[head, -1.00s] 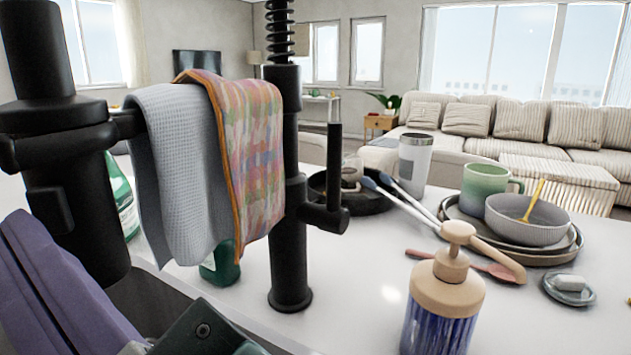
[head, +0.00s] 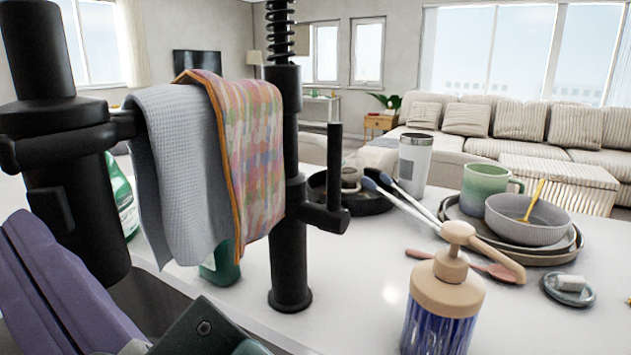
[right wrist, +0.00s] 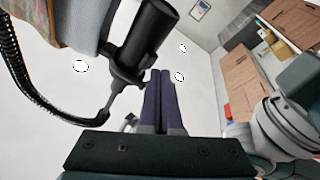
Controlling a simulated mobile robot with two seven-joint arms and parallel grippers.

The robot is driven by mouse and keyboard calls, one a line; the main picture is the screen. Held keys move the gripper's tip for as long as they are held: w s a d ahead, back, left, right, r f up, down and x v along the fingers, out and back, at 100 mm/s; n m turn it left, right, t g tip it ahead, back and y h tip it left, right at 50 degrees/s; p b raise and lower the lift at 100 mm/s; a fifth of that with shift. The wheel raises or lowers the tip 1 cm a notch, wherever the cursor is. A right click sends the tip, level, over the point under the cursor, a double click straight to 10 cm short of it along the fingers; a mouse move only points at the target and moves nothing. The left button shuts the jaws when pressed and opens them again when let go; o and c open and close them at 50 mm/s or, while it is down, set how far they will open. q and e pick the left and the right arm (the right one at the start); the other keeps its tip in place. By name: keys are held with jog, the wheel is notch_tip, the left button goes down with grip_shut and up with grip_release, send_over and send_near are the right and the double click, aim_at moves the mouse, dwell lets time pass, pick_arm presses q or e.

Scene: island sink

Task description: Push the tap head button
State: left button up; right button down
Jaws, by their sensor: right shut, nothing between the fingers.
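The black tap head (head: 60,205) hangs upright at the left of the head view. A small raised piece (head: 58,206), perhaps its button, shows low on its side. In the right wrist view the tap head (right wrist: 150,35) is a tilted black cylinder. My right gripper (head: 18,225) has purple fingers, pressed together and empty, at the lower left, close to the tap head. In the right wrist view its fingertips (right wrist: 161,72) are just beside the tap head's fittings; I cannot tell whether they touch. My left gripper is out of view.
A grey towel (head: 180,170) and a plaid towel (head: 250,150) hang over the tap arm, beside its post (head: 290,250). A soap dispenser (head: 440,300), a tumbler (head: 415,165) and stacked plates with a bowl (head: 530,225) stand at right. A green bottle (head: 125,205) is behind the tap head.

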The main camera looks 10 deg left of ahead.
jog(key=shift+w+a, duration=0.15)
jog(key=shift+w, duration=0.2)
jog(key=shift+w+a, duration=0.1)
jog(key=shift+w, duration=0.15)
dwell(0.4)
jog(key=shift+s+d+p, duration=0.3)
jog(key=shift+s+p, duration=0.2)
jog(key=shift+s, duration=0.2)
jog(key=s, duration=0.1)
jog(key=s+d+p, duration=0.1)
jog(key=s, duration=0.1)
jog(key=s+d, duration=0.1)
jog(key=s, duration=0.1)
jog(key=shift+s+d, duration=0.15)
jog(key=shift+s, duration=0.1)
